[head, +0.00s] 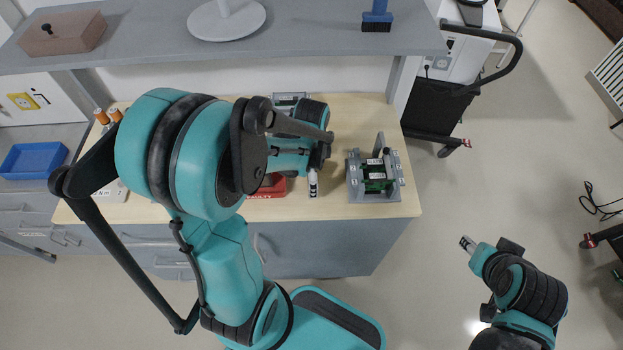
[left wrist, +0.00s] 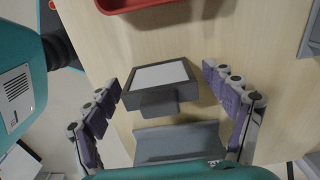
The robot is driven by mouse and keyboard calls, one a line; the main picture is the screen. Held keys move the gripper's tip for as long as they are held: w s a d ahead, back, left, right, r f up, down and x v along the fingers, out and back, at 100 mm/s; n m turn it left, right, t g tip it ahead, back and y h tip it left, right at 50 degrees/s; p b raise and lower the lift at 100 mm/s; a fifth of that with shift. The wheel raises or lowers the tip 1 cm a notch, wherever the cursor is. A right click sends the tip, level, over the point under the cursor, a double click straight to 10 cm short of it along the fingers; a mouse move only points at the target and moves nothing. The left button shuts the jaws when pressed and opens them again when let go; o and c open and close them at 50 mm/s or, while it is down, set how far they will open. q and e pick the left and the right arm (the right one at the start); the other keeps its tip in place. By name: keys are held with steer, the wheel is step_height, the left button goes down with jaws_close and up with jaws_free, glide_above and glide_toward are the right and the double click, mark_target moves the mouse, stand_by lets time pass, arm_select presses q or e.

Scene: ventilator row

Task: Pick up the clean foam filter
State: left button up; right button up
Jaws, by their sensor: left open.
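A dark grey block with a pale flat face (left wrist: 160,82), which looks like the clean foam filter in a frame, sits over the wooden bench in the left wrist view. My left gripper (left wrist: 162,76) is open, its purple-padded fingers on either side of the block with gaps to both sides. A grey angled piece (left wrist: 178,143) lies just below the block in that view. In the head view my left gripper (head: 313,183) is over the bench, and my arm hides the filter. My right gripper (head: 467,243) is over the floor off the bench's right; its opening is unclear.
A red tray (head: 268,188) lies partly under my left arm; its rim shows in the left wrist view (left wrist: 125,5). A grey fixture with a green board (head: 375,186) stands at the bench's right. A shelf (head: 310,38) overhangs the back.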

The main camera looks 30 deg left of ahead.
arm_select(q)
steer(key=shift+r, duration=0.1)
steer(key=c, duration=1.1)
